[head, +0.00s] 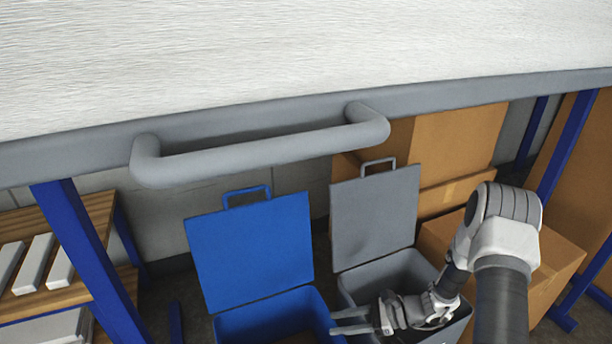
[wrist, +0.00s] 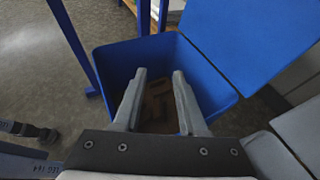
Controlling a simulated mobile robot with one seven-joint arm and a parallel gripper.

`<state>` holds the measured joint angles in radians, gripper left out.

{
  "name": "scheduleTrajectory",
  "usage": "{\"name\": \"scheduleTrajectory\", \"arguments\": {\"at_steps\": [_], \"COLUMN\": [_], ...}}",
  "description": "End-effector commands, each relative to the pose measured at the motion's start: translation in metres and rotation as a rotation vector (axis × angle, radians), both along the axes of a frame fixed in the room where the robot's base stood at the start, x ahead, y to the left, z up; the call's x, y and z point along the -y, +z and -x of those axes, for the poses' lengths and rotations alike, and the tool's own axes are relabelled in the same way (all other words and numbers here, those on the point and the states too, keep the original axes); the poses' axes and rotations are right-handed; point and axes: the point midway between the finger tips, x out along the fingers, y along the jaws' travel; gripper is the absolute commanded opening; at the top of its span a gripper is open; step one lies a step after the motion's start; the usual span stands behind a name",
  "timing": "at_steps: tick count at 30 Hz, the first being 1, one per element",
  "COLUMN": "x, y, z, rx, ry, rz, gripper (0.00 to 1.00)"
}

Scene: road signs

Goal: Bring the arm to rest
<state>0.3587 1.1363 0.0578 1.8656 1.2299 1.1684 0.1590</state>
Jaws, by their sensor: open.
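My gripper (head: 350,322) shows low in the head view, in front of the grey bin and beside the blue bin, with its fingers pointing left. My arm comes in from the lower right and bends down to it. In the wrist view my gripper (wrist: 158,100) is open, with its two fingers apart and nothing between them. Behind the fingers is the open blue bin (wrist: 115,62), with some brown pieces (wrist: 158,100) at its bottom. The fingers appear over the bin's mouth; their height above it is hard to tell.
A table edge with a grey handle (head: 262,150) spans the head view above my arm. The blue bin (head: 270,318) and grey bin (head: 395,275) stand with lids up. Cardboard boxes (head: 455,140) stand at the right, and a wooden shelf (head: 85,215) with blue posts at the left.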

Motion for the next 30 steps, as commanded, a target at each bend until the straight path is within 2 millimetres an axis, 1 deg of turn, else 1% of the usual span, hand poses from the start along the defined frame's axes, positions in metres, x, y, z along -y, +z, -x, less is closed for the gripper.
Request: {"name": "scheduleTrajectory", "arguments": {"at_steps": [2, 5, 9, 14, 20, 24, 30], "x": [0.0, 0.0, 0.001, 0.002, 0.006, 0.009, 0.017], "y": [0.008, 0.029, 0.07, 0.111, 0.158, 0.191, 0.233], "z": [-0.001, -0.001, 0.005, 0.015, 0.032, 0.048, 0.073], "rx": [0.019, 0.067, 0.166, 0.275, 0.408, 0.509, 0.655], "ry": [0.02, 0.073, 0.191, 0.316, 0.463, 0.57, 0.718], "rz": [0.013, 0.048, 0.125, 0.217, 0.333, 0.428, 0.573], "gripper": [0.41, 0.41, 0.41, 0.41, 0.41, 0.41, 0.41]}}
